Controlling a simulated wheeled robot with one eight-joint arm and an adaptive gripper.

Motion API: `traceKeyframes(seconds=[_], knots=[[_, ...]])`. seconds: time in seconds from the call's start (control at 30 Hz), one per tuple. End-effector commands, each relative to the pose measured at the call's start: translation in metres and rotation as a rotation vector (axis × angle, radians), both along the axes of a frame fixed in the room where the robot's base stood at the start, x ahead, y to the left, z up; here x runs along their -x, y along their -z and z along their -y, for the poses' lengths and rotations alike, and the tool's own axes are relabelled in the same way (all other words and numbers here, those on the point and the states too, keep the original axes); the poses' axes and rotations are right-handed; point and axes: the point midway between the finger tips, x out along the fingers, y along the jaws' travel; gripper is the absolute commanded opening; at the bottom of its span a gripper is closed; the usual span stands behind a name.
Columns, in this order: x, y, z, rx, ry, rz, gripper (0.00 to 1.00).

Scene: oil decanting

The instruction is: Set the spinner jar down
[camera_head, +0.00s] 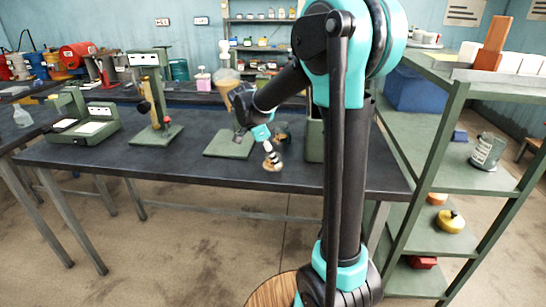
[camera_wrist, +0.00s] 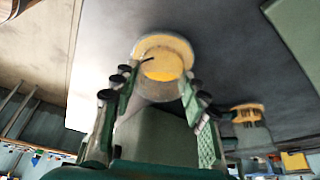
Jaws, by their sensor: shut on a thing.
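The spinner jar, a clear jar with yellow-amber content, is between my gripper's fingers (camera_wrist: 155,105) in the wrist view, where the jar's round end (camera_wrist: 163,50) shows. My gripper (camera_head: 268,146) is shut on it. In the head view the jar (camera_head: 272,161) hangs below my fingers, over or at the front edge of the dark table (camera_head: 215,175). I cannot tell whether its base touches the tabletop.
A green post press (camera_head: 157,105) and a green balance (camera_head: 88,125) stand to the left. A green shelf (camera_head: 440,140) is at right. The front table strip left of my gripper is clear.

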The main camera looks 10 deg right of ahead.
Motion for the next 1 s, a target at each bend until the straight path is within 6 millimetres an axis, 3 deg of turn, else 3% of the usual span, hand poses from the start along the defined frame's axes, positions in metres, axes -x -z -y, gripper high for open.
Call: traceKeyframes(seconds=[0.03,0.2,0.57,0.77,1.0], knots=[[0.0,0.001,0.0,0.0,0.0,0.0,0.45],[0.0,0.001,0.0,0.0,0.0,0.0,0.65],[0.0,-0.003,0.0,0.0,0.0,0.0,0.65],[0.001,-0.03,-0.012,0.0,-0.001,0.001,0.65],[0.002,-0.076,-0.032,0.0,-0.002,0.0,0.65]])
